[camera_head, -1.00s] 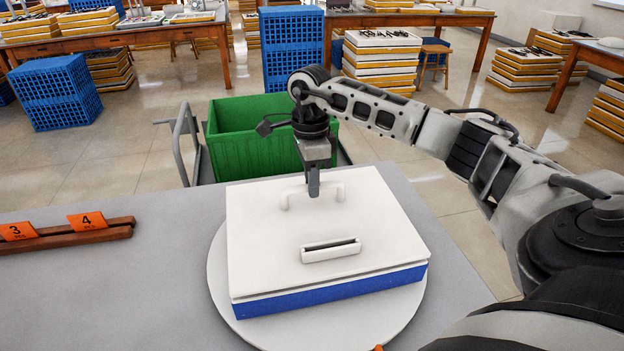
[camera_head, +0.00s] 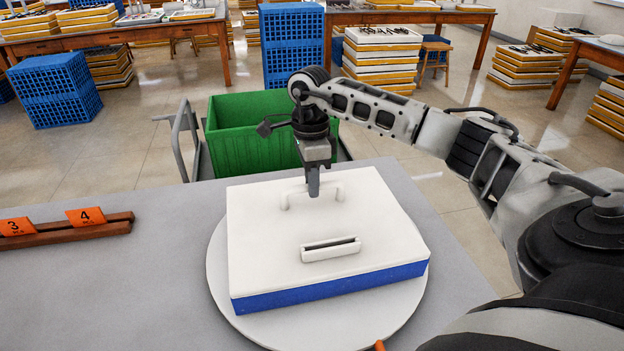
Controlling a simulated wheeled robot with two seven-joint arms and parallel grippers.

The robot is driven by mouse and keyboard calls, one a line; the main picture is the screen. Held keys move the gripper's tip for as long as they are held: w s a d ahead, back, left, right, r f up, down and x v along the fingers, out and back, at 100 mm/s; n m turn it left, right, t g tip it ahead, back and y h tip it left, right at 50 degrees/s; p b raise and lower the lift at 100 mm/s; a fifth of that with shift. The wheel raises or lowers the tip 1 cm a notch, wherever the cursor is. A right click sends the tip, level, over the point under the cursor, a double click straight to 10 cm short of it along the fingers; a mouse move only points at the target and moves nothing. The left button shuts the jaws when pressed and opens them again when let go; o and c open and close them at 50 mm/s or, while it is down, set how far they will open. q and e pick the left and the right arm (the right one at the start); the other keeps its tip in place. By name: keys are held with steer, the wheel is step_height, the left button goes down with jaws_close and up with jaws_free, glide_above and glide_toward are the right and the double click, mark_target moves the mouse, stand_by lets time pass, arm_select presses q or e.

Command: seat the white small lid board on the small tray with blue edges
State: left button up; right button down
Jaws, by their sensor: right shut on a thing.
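The white small lid board (camera_head: 375,222) lies flat on top of the small tray with blue edges (camera_head: 330,286). It has a raised handle at its far side and a slotted white block (camera_head: 331,250) toward its near side. The lid's outline lines up with the tray, and no clear gap shows between them along the near side. The far edges are partly hidden from this angle. My right gripper (camera_head: 314,190) points down at the far handle and is shut on it. My left gripper is out of view.
The tray sits on a round pale disc (camera_head: 395,312) on the grey table (camera_head: 110,290). A wooden rail with orange number cards (camera_head: 85,216) lies at the left. A green bin (camera_head: 240,150) on a cart stands behind the table. The table's left front is clear.

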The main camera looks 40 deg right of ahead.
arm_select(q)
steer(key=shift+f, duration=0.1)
arm_select(e)
steer(key=c, duration=1.3)
jaws_free()
arm_select(q)
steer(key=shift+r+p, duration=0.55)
steer(key=shift+p, duration=0.2)
arm_select(e)
step_height(320, 180, up, 16)
steer(key=w, duration=0.1)
steer(key=shift+w+d, duration=0.15)
steer(key=shift+d, duration=0.25)
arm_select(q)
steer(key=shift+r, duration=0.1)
arm_select(e)
steer(key=shift+f, duration=0.1)
